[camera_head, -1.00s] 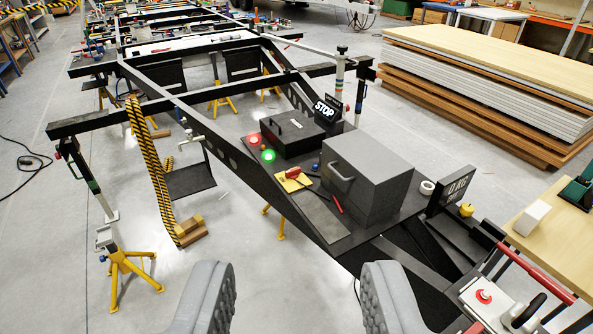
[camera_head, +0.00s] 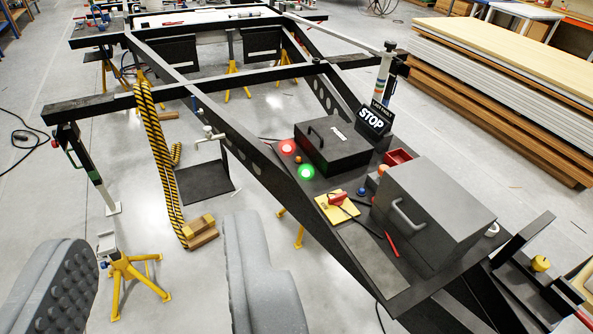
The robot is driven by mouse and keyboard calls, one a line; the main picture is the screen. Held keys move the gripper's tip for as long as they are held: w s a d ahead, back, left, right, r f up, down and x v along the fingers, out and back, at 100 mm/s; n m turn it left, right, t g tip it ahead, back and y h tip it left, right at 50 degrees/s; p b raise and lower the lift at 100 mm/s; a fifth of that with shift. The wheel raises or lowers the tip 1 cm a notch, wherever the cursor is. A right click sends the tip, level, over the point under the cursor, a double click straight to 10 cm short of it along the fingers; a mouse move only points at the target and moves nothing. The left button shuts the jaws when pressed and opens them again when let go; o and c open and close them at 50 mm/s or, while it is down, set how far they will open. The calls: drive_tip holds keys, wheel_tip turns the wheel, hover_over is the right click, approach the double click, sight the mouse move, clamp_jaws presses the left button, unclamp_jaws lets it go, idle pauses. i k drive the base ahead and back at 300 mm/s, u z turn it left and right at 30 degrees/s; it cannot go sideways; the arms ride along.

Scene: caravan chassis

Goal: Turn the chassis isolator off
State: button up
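A yellow plate with a red handle (camera_head: 338,199), which looks like the isolator, lies on the black chassis deck between the lidded black box and the large grey box. Which way its handle is set, on or off, I cannot tell. A red lamp (camera_head: 288,147) and a green lamp (camera_head: 306,172) glow on the deck to its upper left. My gripper (camera_head: 158,238) is open and empty, its two grey fingers wide apart at the lower left. It is apart from the red handle, which is up and to the right in the picture.
The large grey box (camera_head: 432,212) with a handle stands right of the yellow plate. The black box (camera_head: 333,147) and a STOP sign (camera_head: 374,120) stand behind. A striped post (camera_head: 158,160) and yellow stand (camera_head: 134,272) are at left. A red pen-like item (camera_head: 392,244) lies nearby.

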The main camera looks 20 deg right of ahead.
sight(337, 199)
drive_tip(key=z, duration=0.2)
drive_tip(key=i, duration=1.2)
drive_tip(key=z, duration=0.8)
drive_tip(key=i, duration=0.3)
drive_tip(key=z, duration=0.35)
